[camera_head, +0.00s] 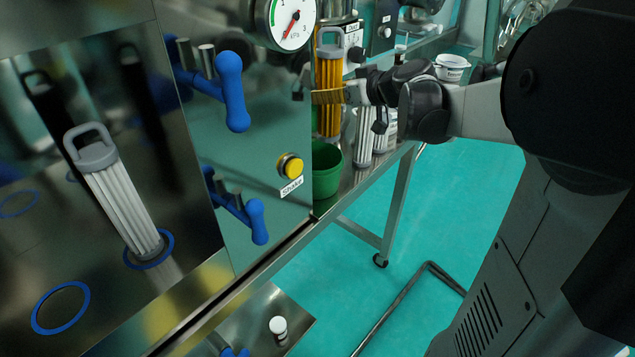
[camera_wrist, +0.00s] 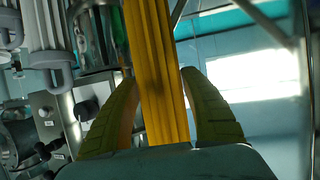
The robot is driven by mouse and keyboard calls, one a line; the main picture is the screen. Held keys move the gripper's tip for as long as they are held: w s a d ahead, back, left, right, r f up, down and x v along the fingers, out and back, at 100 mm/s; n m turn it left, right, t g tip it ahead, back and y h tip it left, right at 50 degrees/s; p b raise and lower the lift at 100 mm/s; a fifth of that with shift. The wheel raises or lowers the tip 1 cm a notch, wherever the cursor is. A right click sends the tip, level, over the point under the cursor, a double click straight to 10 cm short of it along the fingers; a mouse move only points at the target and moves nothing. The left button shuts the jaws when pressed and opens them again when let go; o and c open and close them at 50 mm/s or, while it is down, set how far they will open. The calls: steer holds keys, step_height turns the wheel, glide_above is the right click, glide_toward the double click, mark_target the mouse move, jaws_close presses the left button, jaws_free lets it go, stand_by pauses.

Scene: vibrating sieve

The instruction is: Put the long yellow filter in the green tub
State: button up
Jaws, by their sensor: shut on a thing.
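The long yellow filter (camera_head: 329,72) has a grey loop handle at its top and stands about upright in the head view. My gripper (camera_head: 330,97) is around its middle, with a finger across the yellow body. In the wrist view the filter (camera_wrist: 160,110) runs between the two yellowish fingers of my gripper (camera_wrist: 157,78). The green tub (camera_head: 327,182) stands on the metal bench just below the filter. The filter's lower end shows close above the tub's rim; I cannot tell whether it is inside the rim.
White filters (camera_head: 364,138) stand on the bench right beside the tub. The machine panel with a yellow button (camera_head: 290,166) and blue handles (camera_head: 233,92) is close on the left. Another white filter (camera_head: 122,198) stands in a blue ring.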

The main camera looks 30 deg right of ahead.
mark_target(323, 87)
steer(key=a, duration=0.1)
steer(key=a+r, duration=0.1)
steer(key=w+a+n+y, duration=0.1)
steer(key=shift+a+r, duration=0.15)
steer(key=shift+r, duration=0.15)
steer(key=f+b, duration=0.3)
steer(key=f, duration=0.3)
steer(key=f+b, duration=0.4)
steer(key=f, duration=0.3)
steer(key=shift+d, duration=0.2)
steer(key=shift+f+b, duration=1.05)
steer(key=shift+f, duration=1.15)
steer(key=shift+f, duration=0.15)
steer(key=o, duration=1.2)
steer(key=shift+o, duration=0.2)
